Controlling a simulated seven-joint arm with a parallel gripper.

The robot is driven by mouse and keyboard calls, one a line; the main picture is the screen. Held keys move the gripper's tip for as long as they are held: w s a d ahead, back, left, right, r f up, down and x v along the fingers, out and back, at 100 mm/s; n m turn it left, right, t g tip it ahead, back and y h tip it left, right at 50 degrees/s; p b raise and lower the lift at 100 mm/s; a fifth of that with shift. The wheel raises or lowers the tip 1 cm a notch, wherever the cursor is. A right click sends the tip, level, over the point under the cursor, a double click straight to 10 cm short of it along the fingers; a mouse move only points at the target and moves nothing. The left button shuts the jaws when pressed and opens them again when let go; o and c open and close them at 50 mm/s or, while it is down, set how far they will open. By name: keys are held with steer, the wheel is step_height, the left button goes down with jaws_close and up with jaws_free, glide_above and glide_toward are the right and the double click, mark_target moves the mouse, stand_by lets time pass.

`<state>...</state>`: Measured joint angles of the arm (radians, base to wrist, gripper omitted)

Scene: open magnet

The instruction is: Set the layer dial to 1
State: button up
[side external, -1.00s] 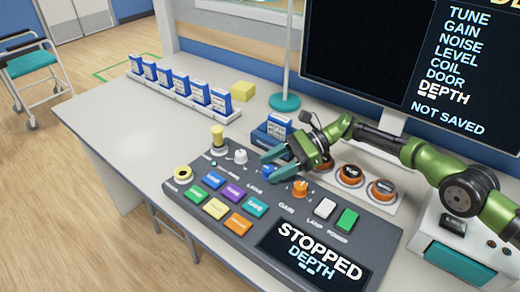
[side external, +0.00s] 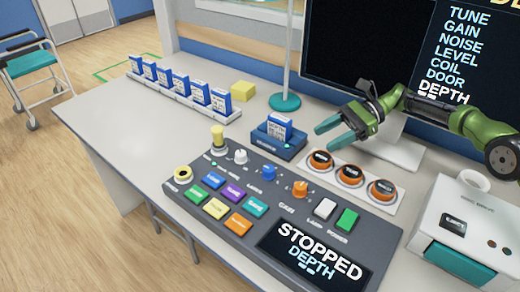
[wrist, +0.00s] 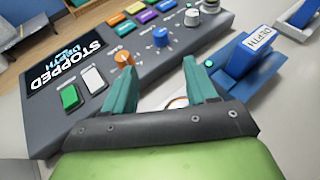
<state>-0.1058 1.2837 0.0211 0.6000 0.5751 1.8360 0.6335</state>
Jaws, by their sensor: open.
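The control console (side external: 200,235) lies on the desk with a blue knob (side external: 268,173) between a white knob (side external: 240,157) and an orange knob (side external: 300,189). The label below the blue knob looks like "LAYER", but is too small to read surely, and its setting cannot be read. The blue knob (wrist: 160,37) also shows in the wrist view, beyond my fingers. My gripper (side external: 327,139) is open and empty, raised behind the console near the orange round buttons. In the wrist view my gripper (wrist: 159,70) has its two teal fingers apart, with nothing between them.
A blue dock (side external: 278,139) holding a "DEPTH" cartridge (wrist: 258,44) stands behind the console. Several round buttons (side external: 350,174) sit right of it. A monitor (side external: 350,45) and a teal-based pole (side external: 284,102) stand behind. The console screen (side external: 315,256) reads "STOPPED DEPTH".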

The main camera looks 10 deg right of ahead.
mark_target(269, 168)
steer(key=shift+w+d+r, duration=0.1)
steer(key=shift+d+r, duration=0.15)
steer(key=shift+d, duration=0.3)
steer(key=s+a+n, duration=0.1)
steer(key=s+a, duration=0.1)
steer(key=a, duration=0.1)
steer(key=s+a+r+n+g+h, duration=0.1)
steer(key=a, duration=0.3)
steer(key=s+a+n+h, duration=0.1)
steer(key=s+a, duration=0.1)
steer(key=a, duration=0.1)
steer(key=shift+s+a+r+g, duration=0.25)
steer(key=shift+s+r+g, duration=0.05)
steer(key=shift+s+g, duration=0.1)
steer(key=s+a+r+n+t+h, duration=0.6)
steer(key=s+a+n+h, duration=0.2)
steer(key=a+n+h, duration=0.15)
steer(key=w+d+r+n+t+h, duration=0.1)
steer(key=w+d+t+h, duration=0.1)
steer(key=w+d+t, duration=0.15)
steer(key=shift+g, duration=0.25)
steer(key=x, duration=1.6)
steer(key=shift+w+a, duration=0.15)
steer(key=shift+a, duration=0.15)
